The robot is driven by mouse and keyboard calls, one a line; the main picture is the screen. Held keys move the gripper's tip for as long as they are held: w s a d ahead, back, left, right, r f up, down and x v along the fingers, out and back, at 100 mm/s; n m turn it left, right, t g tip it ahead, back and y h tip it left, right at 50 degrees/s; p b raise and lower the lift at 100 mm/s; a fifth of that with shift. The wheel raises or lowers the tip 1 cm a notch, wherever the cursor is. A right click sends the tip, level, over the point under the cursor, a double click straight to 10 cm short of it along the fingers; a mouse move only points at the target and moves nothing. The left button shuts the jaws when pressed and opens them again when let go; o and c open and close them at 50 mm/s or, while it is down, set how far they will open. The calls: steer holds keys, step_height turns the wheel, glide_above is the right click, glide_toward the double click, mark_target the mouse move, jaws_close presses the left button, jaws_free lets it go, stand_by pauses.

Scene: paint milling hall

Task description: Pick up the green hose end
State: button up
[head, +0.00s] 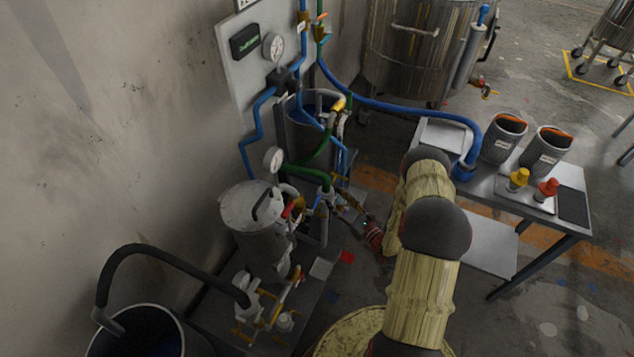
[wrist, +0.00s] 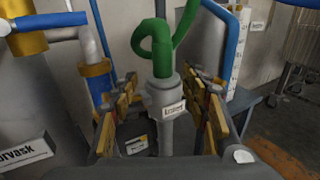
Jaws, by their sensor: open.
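The green hose (head: 318,158) curves down beside the wall panel in the head view. In the wrist view the green hose (wrist: 163,55) loops and enters a grey fitting (wrist: 161,98) with a small white label. My gripper (wrist: 162,88) is open, with one yellow-and-dark finger on each side of this fitting. Gaps show between the fitting and both fingers, so I see no grip. In the head view my gripper (head: 342,196) reaches in from the right near the hose's lower end. The fitting's lower part is hidden in the wrist view.
A grey lidded vessel (head: 252,220) stands left of my gripper, with valves and pipes close by. A steel table (head: 475,205) at right holds two grey containers and a blue hose end (head: 463,171).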

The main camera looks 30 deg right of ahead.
mark_target(329, 188)
steer(key=w+b, duration=0.1)
steer(key=w, duration=0.1)
steer(key=w+b, duration=0.1)
steer(key=w, duration=0.2)
steer(key=w+a+b, duration=0.1)
steer(key=w, duration=0.2)
steer(key=shift+a+r, duration=0.1)
steer(key=shift+r, duration=0.1)
steer(key=shift+c, duration=1.3)
jaws_close()
steer(key=shift+r, duration=0.1)
